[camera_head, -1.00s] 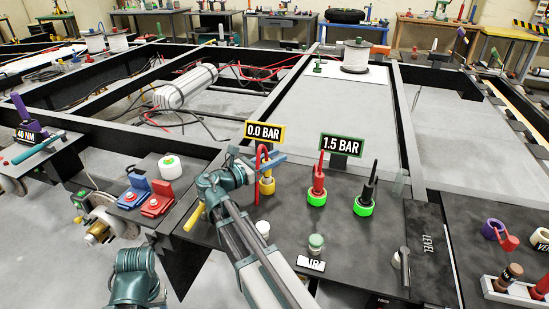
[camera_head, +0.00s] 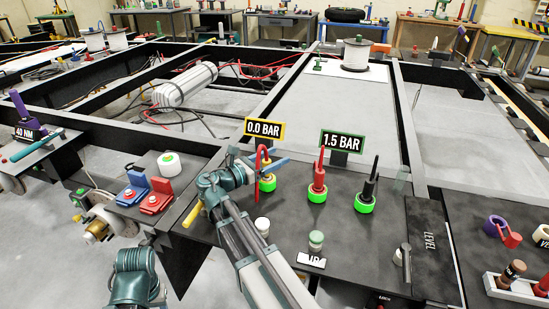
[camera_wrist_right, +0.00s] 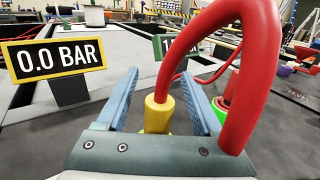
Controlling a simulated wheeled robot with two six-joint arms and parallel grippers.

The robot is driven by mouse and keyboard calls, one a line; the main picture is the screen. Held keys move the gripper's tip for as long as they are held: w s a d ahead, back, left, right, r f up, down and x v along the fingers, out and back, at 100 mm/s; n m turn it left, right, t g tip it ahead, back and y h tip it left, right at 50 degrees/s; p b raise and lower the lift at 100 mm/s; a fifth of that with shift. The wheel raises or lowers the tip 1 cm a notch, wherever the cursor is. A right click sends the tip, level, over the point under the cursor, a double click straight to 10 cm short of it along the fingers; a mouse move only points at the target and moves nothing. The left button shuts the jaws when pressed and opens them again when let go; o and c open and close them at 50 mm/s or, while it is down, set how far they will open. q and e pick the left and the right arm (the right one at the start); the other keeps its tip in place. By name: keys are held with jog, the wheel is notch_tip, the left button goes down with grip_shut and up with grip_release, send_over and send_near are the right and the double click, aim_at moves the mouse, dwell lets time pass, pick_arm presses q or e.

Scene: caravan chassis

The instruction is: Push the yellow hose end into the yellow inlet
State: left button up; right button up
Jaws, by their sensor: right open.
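The yellow hose end (camera_wrist_right: 157,115), with a thick red hose (camera_wrist_right: 251,75) arching from it, stands upright between my right gripper's two blue fingers (camera_wrist_right: 160,103). The fingers are open, with a gap on both sides of it. In the head view my right gripper (camera_head: 262,162) is around the hose end at the left of the panel. The yellow inlet (camera_head: 268,184) is beneath it, and its ring shows green. The seat itself is hidden. The sign (camera_head: 264,129) above reads 0.0 BAR.
A red hose end (camera_head: 319,178) and a black one (camera_head: 369,185) stand in green-ringed inlets to the right, under a 1.5 BAR sign (camera_head: 342,143). A white knob (camera_head: 262,226) and a pale green knob (camera_head: 316,240) stand in front.

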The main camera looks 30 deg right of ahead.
jog(key=shift+a, duration=0.1)
jog(key=s+a, duration=0.1)
jog(key=a, duration=1.2)
jog(key=shift+s+a, duration=0.25)
jog(key=shift+s, duration=0.1)
